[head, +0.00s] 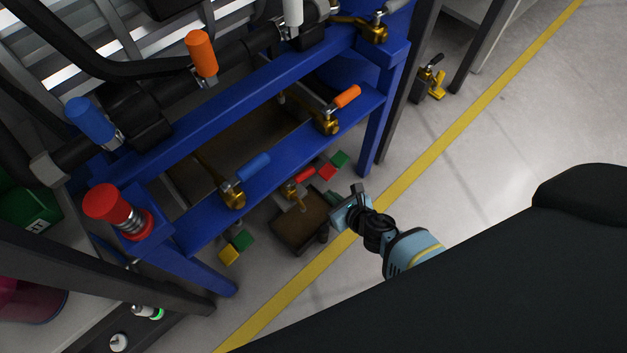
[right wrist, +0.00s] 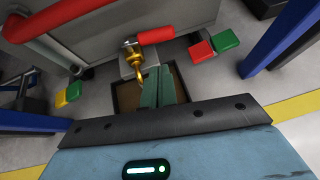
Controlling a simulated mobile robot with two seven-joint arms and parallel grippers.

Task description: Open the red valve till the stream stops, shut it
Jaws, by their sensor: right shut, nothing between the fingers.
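The red valve has a red lever handle (head: 304,174) on a brass body, low beneath the blue frame. In the right wrist view the red handle (right wrist: 156,36) points sideways to the right of the brass body (right wrist: 133,56). A thin golden-brown line runs down from the brass spout; I cannot tell spout from stream there. A dark square tray (head: 290,236) stands on the floor below. My right gripper (head: 338,199) is shut and empty, to the right of the valve and apart from the handle. Its teal fingers (right wrist: 158,88) show over the tray. My left gripper is not in view.
Blue-handled (head: 254,166) and orange-handled (head: 347,96) valves sit on the blue frame (head: 205,232) above. Red and green blocks (right wrist: 213,44) and yellow and green blocks (right wrist: 68,94) flank the red valve. The floor right of the yellow line (head: 402,184) is open.

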